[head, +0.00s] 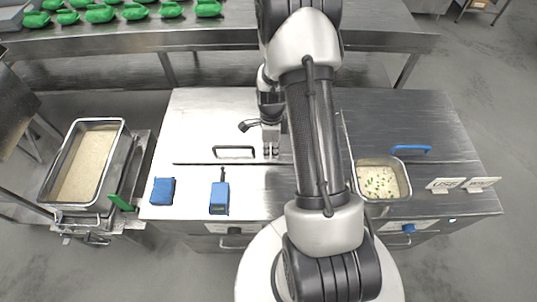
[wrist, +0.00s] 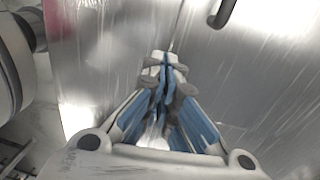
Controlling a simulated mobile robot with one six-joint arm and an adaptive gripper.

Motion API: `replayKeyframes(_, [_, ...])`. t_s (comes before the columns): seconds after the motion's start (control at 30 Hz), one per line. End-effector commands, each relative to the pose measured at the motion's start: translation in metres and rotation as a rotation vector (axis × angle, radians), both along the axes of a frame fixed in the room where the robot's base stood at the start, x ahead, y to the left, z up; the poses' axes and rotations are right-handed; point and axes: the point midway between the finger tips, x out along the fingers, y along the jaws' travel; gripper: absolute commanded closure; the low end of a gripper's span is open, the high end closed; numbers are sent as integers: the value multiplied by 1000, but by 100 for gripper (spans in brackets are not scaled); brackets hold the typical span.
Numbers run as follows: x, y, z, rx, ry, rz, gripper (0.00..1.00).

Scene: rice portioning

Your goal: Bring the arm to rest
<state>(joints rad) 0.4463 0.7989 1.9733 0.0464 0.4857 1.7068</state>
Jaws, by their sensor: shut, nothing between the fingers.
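My gripper (head: 270,150) hangs over the middle of the steel counter (head: 195,125), right of a black lid handle (head: 235,149). In the wrist view my gripper (wrist: 165,65) points at the bare steel surface, with its blue-lined fingers drawn together at the tips and nothing between them. My arm crosses the centre of the head view and hides part of the counter behind it. The gap between the fingertips and the counter is hard to judge.
A deep pan of pale rice (head: 88,165) stands at the left. A smaller pan with green-flecked rice (head: 380,181) sits at the right, near a blue handle (head: 411,149). Two blue items (head: 162,191) (head: 220,197) lie at the counter's front. Green objects (head: 100,13) line the back table.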

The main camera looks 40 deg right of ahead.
Motion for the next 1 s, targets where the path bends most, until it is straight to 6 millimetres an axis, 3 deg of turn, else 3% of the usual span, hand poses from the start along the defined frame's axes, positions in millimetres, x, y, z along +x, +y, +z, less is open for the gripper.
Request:
replayKeyframes(0.1, [3, 0, 33, -4, -8, 2, 100])
replayKeyframes(0.3, [2, 0, 70, -2, -6, 3, 100])
replayKeyframes(0.5, [1, 0, 88, -2, -3, 3, 100])
replayKeyframes(0.83, [2, 2, 94, -4, -12, 25, 100])
replayKeyframes(1.0, [5, 22, 130, -19, -75, 246, 100])
